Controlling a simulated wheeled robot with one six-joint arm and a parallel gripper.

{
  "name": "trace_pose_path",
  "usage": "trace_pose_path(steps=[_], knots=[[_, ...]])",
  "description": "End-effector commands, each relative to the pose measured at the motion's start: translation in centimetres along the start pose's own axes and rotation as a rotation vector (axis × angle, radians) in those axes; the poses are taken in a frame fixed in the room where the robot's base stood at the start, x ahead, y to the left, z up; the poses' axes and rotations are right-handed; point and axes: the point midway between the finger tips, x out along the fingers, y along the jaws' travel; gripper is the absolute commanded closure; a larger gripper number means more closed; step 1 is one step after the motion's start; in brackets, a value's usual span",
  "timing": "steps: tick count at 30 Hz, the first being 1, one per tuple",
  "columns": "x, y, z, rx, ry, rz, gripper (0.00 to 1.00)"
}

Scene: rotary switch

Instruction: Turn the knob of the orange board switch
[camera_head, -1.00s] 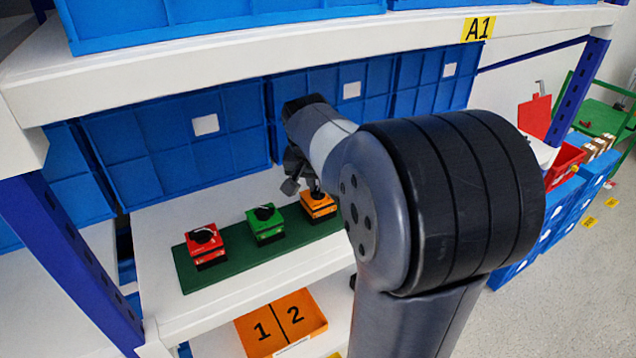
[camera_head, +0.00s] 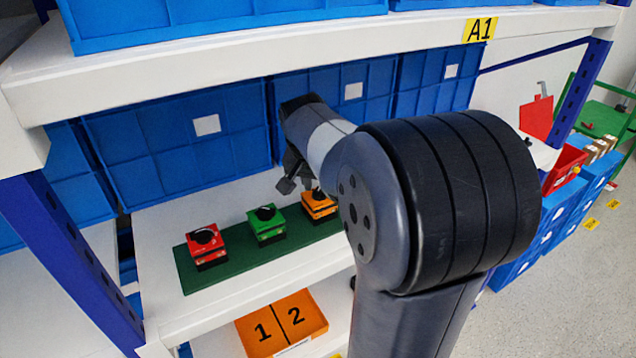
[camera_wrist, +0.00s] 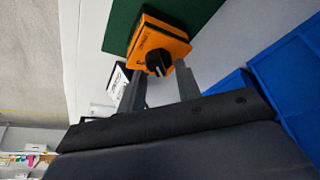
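The orange board switch (camera_head: 318,206) is at the right end of a green board (camera_head: 205,277) on the white shelf. It has a black knob, which shows clearly in the wrist view (camera_wrist: 157,62) on the orange face. My gripper (camera_head: 298,184) is above the orange switch, its tips near the knob. In the wrist view my gripper (camera_wrist: 160,68) has its two fingers apart, with the knob showing between the tips and a gap on each side. I cannot tell how far the tips are above the orange face. In the head view the knob is partly hidden.
A green switch (camera_head: 266,225) and a red switch (camera_head: 206,246) stand left of it on the same board. Blue bins (camera_head: 172,150) stand close behind. The upper shelf (camera_head: 230,68) runs above my arm. An orange tray marked 1 and 2 (camera_head: 281,325) is below.

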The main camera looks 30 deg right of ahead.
Motion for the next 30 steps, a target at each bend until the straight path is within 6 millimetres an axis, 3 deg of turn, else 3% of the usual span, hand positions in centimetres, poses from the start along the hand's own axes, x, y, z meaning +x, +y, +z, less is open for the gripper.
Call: trace_pose_path(steps=[10, 17, 30], knots=[[-0.7, 0.0, 0.0, 0.0, 0.002, -0.001, 0.67], [-5.1, -0.1, -0.1, 0.0, 0.006, -0.004, 0.67], [-8.4, 0.0, 8.6, -0.004, 0.002, -0.003, 0.67]])
